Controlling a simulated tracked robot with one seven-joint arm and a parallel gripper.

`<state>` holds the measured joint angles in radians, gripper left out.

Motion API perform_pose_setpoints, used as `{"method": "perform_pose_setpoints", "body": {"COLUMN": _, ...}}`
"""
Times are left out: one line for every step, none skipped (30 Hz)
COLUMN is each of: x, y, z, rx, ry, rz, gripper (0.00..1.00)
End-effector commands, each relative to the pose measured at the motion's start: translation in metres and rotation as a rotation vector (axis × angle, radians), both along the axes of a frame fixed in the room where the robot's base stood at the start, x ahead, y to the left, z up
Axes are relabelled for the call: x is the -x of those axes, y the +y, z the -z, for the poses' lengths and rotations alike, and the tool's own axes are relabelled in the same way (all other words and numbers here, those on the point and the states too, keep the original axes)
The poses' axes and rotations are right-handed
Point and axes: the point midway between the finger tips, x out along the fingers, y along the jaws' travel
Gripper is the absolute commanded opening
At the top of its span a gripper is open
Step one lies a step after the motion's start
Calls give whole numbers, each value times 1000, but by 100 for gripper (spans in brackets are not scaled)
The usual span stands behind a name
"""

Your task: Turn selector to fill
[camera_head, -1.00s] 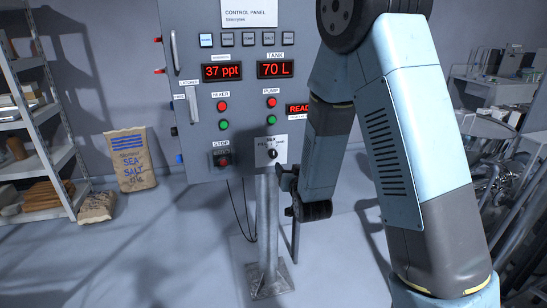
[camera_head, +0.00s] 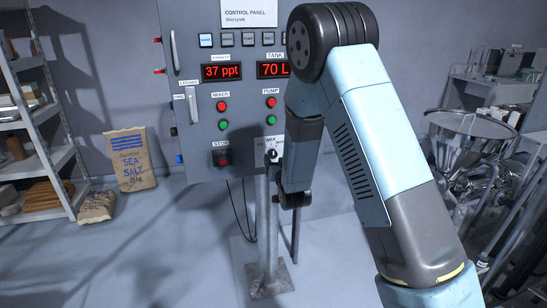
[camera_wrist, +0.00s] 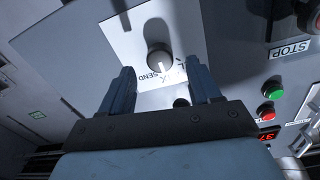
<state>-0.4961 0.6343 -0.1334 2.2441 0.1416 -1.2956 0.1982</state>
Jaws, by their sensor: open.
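The selector is a dark round knob with a white pointer mark on a white label plate of the control panel (camera_head: 245,105). In the wrist view the selector knob (camera_wrist: 158,58) lies just beyond my fingertips, between their lines, with part of the lettering around it, "SEND" among it, visible. My gripper (camera_wrist: 158,75) is open and empty, its two fingers apart. In the head view the selector (camera_head: 271,155) is at the panel's lower right edge, partly hidden by my arm, and the fingers are mostly hidden there.
The stop button (camera_head: 223,158) sits left of the selector. Red and green mixer buttons (camera_head: 223,116) and pump buttons (camera_head: 270,111) are above. A post (camera_head: 264,230) stands under the panel. A sea salt sack (camera_head: 131,160) and shelves (camera_head: 30,110) are at left.

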Motion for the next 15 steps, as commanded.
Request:
{"method": "perform_pose_setpoints", "body": {"x": -8, "y": 2, "z": -1, "rx": -1, "ry": -2, "rz": -1, "gripper": 62}}
{"method": "perform_pose_setpoints", "body": {"x": -12, "y": 3, "z": 0, "rx": 1, "ry": -1, "rz": 0, "gripper": 62}}
{"method": "perform_pose_setpoints", "body": {"x": -17, "y": 4, "z": -1, "rx": 0, "ry": -2, "rz": 0, "gripper": 62}}
{"method": "perform_pose_setpoints", "body": {"x": -20, "y": 5, "z": -1, "rx": 0, "ry": -2, "rz": -1, "gripper": 62}}
{"method": "perform_pose_setpoints", "body": {"x": -23, "y": 6, "z": 0, "rx": 1, "ry": -1, "rz": 0, "gripper": 62}}
{"method": "perform_pose_setpoints", "body": {"x": -26, "y": 7, "z": 0, "rx": 1, "ry": -1, "rz": 0, "gripper": 62}}
{"method": "perform_pose_setpoints", "body": {"x": -29, "y": 8, "z": 0, "rx": 1, "ry": 0, "rz": 0, "gripper": 62}}
{"method": "perform_pose_setpoints", "body": {"x": -31, "y": 8, "z": 0, "rx": 1, "ry": 0, "rz": 0, "gripper": 62}}
{"method": "perform_pose_setpoints", "body": {"x": -32, "y": 9, "z": 0, "rx": 1, "ry": 0, "rz": -1, "gripper": 62}}
{"method": "perform_pose_setpoints", "body": {"x": -33, "y": 9, "z": 0, "rx": 1, "ry": 0, "rz": -1, "gripper": 62}}
{"method": "perform_pose_setpoints", "body": {"x": -34, "y": 9, "z": 0, "rx": 1, "ry": 0, "rz": -1, "gripper": 62}}
{"method": "perform_pose_setpoints", "body": {"x": -35, "y": 9, "z": 0, "rx": 1, "ry": 0, "rz": -1, "gripper": 62}}
{"method": "perform_pose_setpoints", "body": {"x": -36, "y": 10, "z": 0, "rx": 1, "ry": 0, "rz": -1, "gripper": 62}}
{"method": "perform_pose_setpoints", "body": {"x": -36, "y": 10, "z": 0, "rx": 1, "ry": 0, "rz": -1, "gripper": 62}}
{"method": "perform_pose_setpoints", "body": {"x": -36, "y": 10, "z": 0, "rx": 1, "ry": 0, "rz": -1, "gripper": 62}}
